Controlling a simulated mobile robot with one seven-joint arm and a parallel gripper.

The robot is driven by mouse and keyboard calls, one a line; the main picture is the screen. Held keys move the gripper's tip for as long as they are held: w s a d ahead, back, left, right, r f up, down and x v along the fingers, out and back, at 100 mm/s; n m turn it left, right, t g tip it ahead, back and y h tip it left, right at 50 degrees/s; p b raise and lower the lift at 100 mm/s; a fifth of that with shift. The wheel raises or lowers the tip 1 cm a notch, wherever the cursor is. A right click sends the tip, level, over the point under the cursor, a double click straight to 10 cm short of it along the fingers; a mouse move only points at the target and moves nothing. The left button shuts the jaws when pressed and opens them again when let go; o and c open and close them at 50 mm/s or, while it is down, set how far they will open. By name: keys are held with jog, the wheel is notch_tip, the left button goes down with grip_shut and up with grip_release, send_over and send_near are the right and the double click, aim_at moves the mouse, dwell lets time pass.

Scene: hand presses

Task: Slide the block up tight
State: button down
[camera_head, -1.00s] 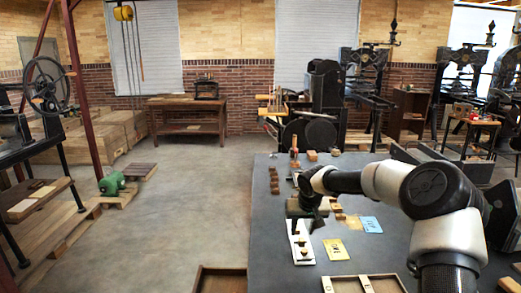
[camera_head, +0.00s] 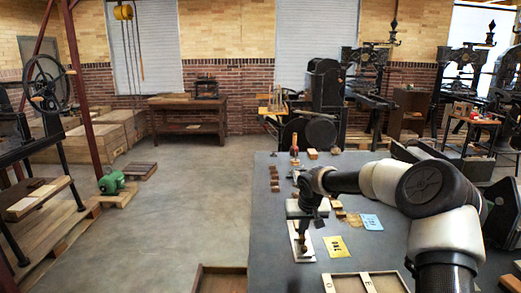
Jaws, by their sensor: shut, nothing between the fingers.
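A narrow white strip (camera_head: 310,257) lies on the dark table, below my gripper. My gripper (camera_head: 303,248) points down over the strip, with its fingers close together and nothing seen between them. A small brownish block seems to be at the fingertips on the strip, but the fingers and wrist cover much of it. I cannot tell whether the fingers touch it or whether it lies tight against anything.
The dark table (camera_head: 268,228) holds a yellow card (camera_head: 337,246), a blue card (camera_head: 371,222) and a column of small brown blocks (camera_head: 275,180). A red-handled tool (camera_head: 294,153) stands at the back. Wooden trays (camera_head: 366,283) lie at the front. The table's left strip is clear.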

aim_at(305, 241)
jog(key=shift+s, duration=0.1)
jog(key=shift+s+d+f+b, duration=0.1)
jog(key=shift+s+b, duration=0.45)
jog(key=shift+s, duration=0.75)
jog(key=shift+s+d+b, duration=0.1)
jog(key=shift+s+b, duration=0.4)
jog(key=shift+s, duration=0.8)
jog(key=shift+s+a, duration=0.1)
jog(key=shift+s, duration=0.25)
jog(key=c, duration=2.5)
grip_release()
jog(key=o, duration=0.9)
jog(key=shift+w+r+p, duration=0.15)
jog(key=shift+r+p, duration=1.95)
jog(key=shift+r, duration=1)
jog(key=shift+r+p, duration=0.3)
jog(key=shift+r, duration=0.2)
